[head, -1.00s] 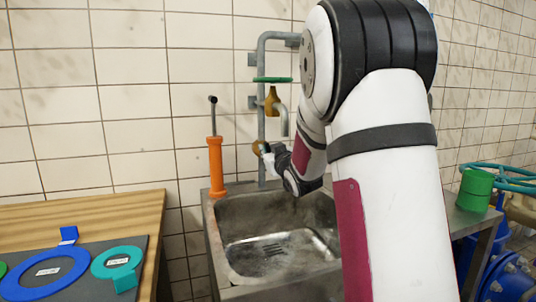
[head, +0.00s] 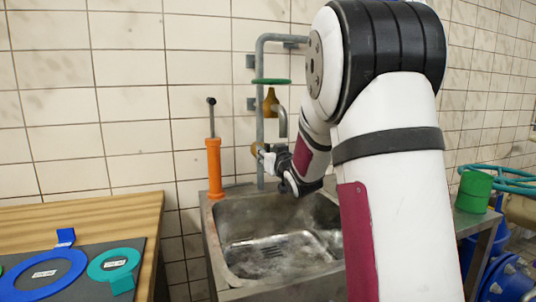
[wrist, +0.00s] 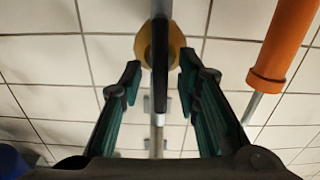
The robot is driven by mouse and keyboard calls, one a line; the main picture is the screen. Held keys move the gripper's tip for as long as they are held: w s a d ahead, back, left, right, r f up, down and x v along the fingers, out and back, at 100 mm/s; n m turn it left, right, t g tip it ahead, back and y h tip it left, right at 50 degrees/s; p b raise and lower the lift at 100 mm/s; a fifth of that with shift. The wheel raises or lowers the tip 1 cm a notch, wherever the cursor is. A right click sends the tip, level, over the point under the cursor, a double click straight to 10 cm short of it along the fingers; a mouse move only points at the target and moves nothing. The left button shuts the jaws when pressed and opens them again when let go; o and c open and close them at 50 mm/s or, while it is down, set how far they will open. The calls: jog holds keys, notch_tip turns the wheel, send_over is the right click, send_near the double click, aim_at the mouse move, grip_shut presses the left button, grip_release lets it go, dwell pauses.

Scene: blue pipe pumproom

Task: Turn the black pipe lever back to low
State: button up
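The black pipe lever (wrist: 160,85) is in the middle of the wrist view, in front of a brass valve body (wrist: 172,48) on a grey pipe. My gripper (wrist: 160,68) is open, with one green-padded finger on each side of the lever. Gaps show between the lever and both fingers. In the head view the brass valve (head: 255,150) shows low on the upright pipe, beside my gripper (head: 258,152). The lever cannot be made out in the head view.
A green handwheel (head: 271,81) and a tap (head: 281,120) are above my gripper. An orange hand pump (head: 214,165) stands to the left, also in the wrist view (wrist: 282,40). A metal sink (head: 225,240) lies below. A wooden table (head: 120,205) with coloured rings is at left.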

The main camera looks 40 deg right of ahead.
jog(key=v, duration=1.2)
jog(key=s+a+f+g+y, duration=0.1)
jog(key=s+a+f+g, duration=0.35)
jog(key=s+a, duration=0.25)
jog(key=s+a+f+g+y, duration=0.1)
jog(key=s+a+f+g, duration=0.2)
jog(key=s+a+g, duration=0.3)
jog(key=s+a+f+n+g+y, duration=0.25)
jog(key=s+a, duration=0.35)
jog(key=s, duration=0.7)
jog(key=s+a+f+n+g+y, duration=0.15)
jog(key=s+a+g, duration=0.35)
jog(key=s, duration=0.7)
notch_tip(320, 180, up, 28)
jog(key=m+t+h+p, duration=0.1)
jog(key=t+p, duration=0.3)
jog(key=p, duration=2.2)
jog(key=shift+f+t, duration=0.2)
jog(key=shift+t, duration=0.2)
